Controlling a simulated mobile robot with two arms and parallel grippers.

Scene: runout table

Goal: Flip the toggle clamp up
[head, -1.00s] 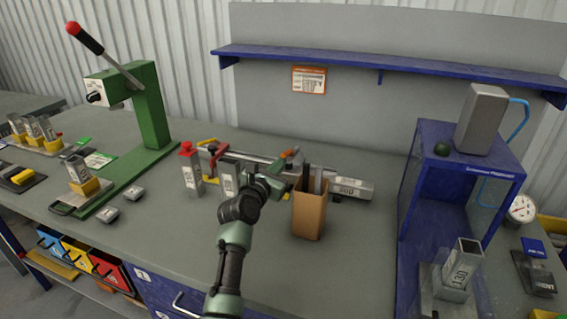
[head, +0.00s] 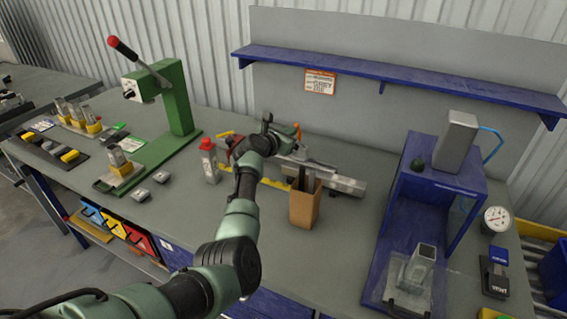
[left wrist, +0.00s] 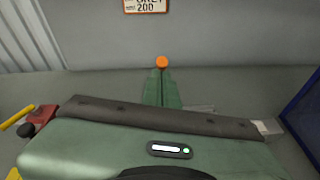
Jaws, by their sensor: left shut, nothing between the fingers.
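The long grey bar fixture (head: 345,185) lies across the middle of the table. An orange knob (head: 298,131), apparently the tip of the toggle clamp's handle, shows at the fixture's far side. My left gripper (head: 287,141) is over the fixture, shut and empty, close to this knob. In the left wrist view the orange knob (left wrist: 162,62) stands just past the ends of the green fingers (left wrist: 162,88); I cannot tell whether they touch. The clamp's body is mostly hidden behind my gripper. My right gripper is not in view.
A brown holder (head: 305,207) stands in front of the fixture. A red-topped grey block (head: 209,162) stands left of my forearm. A green lever press (head: 178,105) is at the left and a blue stand (head: 446,180) at the right. A blue shelf (head: 400,75) runs along the back wall.

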